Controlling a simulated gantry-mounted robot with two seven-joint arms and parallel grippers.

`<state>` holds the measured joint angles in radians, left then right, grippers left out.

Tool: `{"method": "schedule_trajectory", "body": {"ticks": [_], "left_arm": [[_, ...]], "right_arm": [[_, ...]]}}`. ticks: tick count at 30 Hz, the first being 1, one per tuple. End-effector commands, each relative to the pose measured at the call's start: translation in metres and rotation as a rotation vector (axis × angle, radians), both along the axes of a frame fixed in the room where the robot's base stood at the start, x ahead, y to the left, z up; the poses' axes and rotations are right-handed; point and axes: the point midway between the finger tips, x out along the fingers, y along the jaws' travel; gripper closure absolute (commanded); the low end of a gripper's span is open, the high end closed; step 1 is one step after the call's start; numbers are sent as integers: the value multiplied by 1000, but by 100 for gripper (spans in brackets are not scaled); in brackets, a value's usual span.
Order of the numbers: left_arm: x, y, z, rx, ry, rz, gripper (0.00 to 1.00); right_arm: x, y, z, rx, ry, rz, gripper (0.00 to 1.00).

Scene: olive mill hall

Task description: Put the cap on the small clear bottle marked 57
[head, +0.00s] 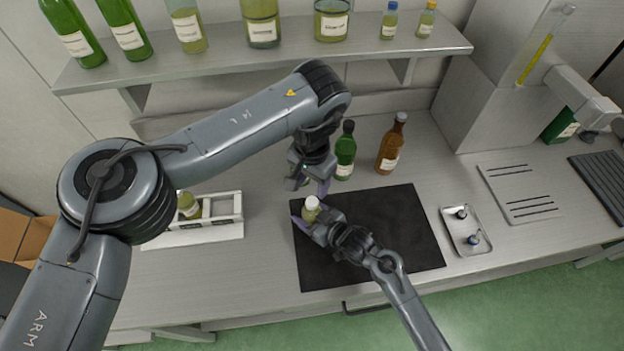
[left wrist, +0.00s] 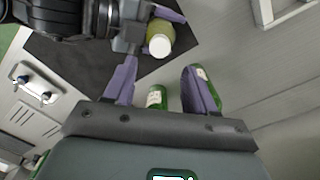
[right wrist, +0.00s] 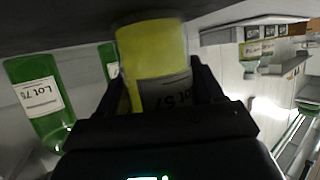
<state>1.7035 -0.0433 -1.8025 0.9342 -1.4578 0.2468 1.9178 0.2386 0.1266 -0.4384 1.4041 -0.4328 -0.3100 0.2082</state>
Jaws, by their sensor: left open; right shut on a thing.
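The small clear bottle (head: 311,214) holds yellow-green liquid and has a white cap (head: 312,202) on its top. My right gripper (head: 309,220) is shut on its body. In the right wrist view the label on the bottle (right wrist: 152,60) reads Lot 57, upside down. In the left wrist view the white cap (left wrist: 160,46) faces the camera. My left gripper (head: 309,184) is open just above and behind the bottle, with no object held. Its two purple fingers are apart in the left wrist view. Whether the cap is fully seated cannot be told.
The bottle is over a black mat (head: 390,228). A metal tray (head: 452,232) with small dark caps lies to its right. A green bottle (head: 345,155) and a brown bottle (head: 389,155) stand behind the mat. A white rack (head: 225,228) is at the left. A shelf (head: 270,58) carries several bottles.

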Motion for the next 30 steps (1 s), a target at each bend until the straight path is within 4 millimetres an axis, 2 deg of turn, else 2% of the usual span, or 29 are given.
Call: {"method": "schedule_trajectory", "body": {"ticks": [18, 30], "left_arm": [[0, 1, -69, 2, 2, 1, 44], [0, 0, -78, 1, 1, 0, 44]], "right_arm": [[0, 0, 0, 0, 0, 0, 100], [0, 0, 0, 0, 0, 0, 100]]}}
